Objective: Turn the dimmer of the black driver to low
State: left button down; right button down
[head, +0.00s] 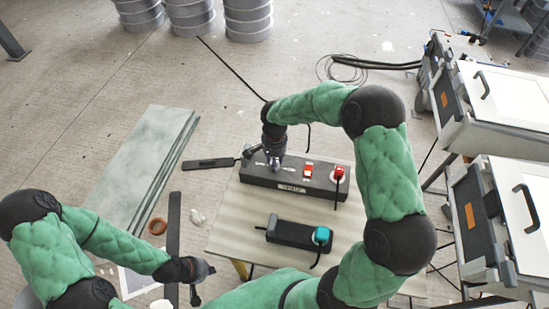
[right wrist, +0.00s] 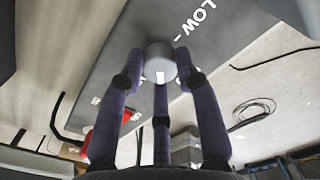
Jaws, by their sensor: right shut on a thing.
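The black driver (head: 320,185) is a long dark box lying on the table, with a red switch (head: 308,171) and a red plug (head: 339,173) toward its right end. Its dimmer is a round grey knob (right wrist: 160,55) with a white mark, seen in the right wrist view near the printed word LOW (right wrist: 202,18). My right gripper (head: 274,161) is over the driver's left part, its three fingers shut around the knob. In the head view the gripper mostly hides the knob. My left gripper (head: 201,279) is open and empty, low beside the table's left edge.
The pale table (head: 225,231) also carries a second dark box (head: 290,234) with a teal plug (head: 321,235). Two white-lidded machines (head: 520,205) stand at the right.

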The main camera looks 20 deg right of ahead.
jog(key=n+p, duration=0.3)
jog(key=n, duration=0.4)
jog(key=shift+s, duration=0.1)
jog(key=n+p, duration=0.2)
jog(key=n, duration=0.4)
jog(key=shift+n+p, duration=0.3)
jog(key=shift+n, duration=0.1)
jog(key=n+p, duration=0.1)
jog(key=n, duration=0.2)
jog(key=shift+n+p, duration=0.3)
jog(key=n+p, duration=0.1)
jog(key=n, duration=0.2)
jog(key=shift+n+p, duration=0.3)
jog(key=shift+p, duration=0.05)
jog(key=n+p, duration=0.1)
jog(key=n, duration=0.2)
jog(key=shift+n+p, duration=0.3)
jog(key=shift+p, duration=0.05)
jog(key=shift+n+p, duration=0.65)
jog(key=shift+n, duration=0.75)
jog(key=shift+f, duration=0.1)
